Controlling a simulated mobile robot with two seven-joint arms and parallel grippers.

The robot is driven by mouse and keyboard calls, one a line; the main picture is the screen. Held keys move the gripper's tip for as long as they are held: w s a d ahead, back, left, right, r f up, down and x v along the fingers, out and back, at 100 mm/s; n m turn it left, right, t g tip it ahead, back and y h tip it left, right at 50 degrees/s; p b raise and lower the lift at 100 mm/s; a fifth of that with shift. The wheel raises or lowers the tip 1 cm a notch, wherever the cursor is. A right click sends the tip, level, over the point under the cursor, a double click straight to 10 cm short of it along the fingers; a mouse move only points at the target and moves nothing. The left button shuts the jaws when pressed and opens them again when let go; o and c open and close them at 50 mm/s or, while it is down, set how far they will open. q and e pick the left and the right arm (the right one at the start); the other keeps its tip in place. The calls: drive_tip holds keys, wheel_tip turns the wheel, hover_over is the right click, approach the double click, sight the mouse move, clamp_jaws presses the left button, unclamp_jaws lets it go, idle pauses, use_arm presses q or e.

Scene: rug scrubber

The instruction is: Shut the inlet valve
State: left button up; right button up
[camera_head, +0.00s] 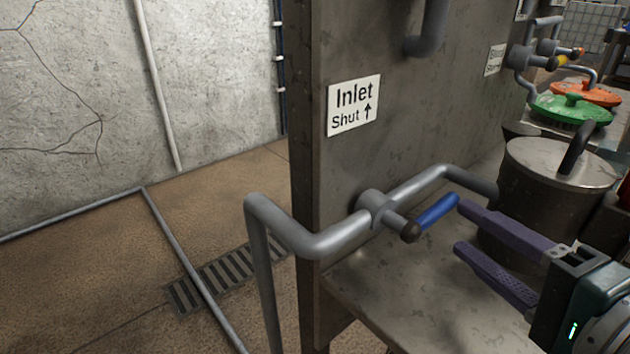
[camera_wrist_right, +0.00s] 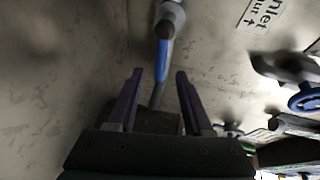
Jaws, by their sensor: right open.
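The inlet valve (camera_head: 380,207) sits on a grey pipe at the front panel, with a blue lever handle (camera_head: 437,211) pointing right and slightly up in the head view. A white sign (camera_head: 353,105) above it reads "Inlet Shut" with an up arrow. My right gripper (camera_head: 461,226) is open, its purple fingers reaching from the right with tips close to the lever's free end. In the right wrist view the blue lever (camera_wrist_right: 162,62) lies ahead of and between the open fingertips (camera_wrist_right: 160,74); contact cannot be told. My left gripper is not in view.
A metal pot (camera_head: 520,215) with a lid and dark handle stands just behind the right fingers. Green (camera_head: 570,108) and orange (camera_head: 588,92) lids are further back. The grey pipe (camera_head: 262,230) bends down left of the valve. The floor (camera_head: 90,270) at left is open, with a drain grate.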

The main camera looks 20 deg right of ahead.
sight(446, 212)
drive_tip(key=shift+w+d+f, duration=0.1)
drive_tip(key=shift+w, duration=0.2)
drive_tip(key=w, duration=0.2)
drive_tip(key=w+f+b, duration=0.1)
drive_tip(key=w, duration=0.5)
drive_tip(key=shift+d+f+b, duration=0.15)
drive_tip(key=shift+d+b, duration=0.1)
drive_tip(key=shift+b, duration=0.15)
drive_tip(key=shift+w+f, duration=0.1)
drive_tip(key=shift+w, duration=0.45)
drive_tip(key=shift+c, duration=1.3)
clamp_jaws()
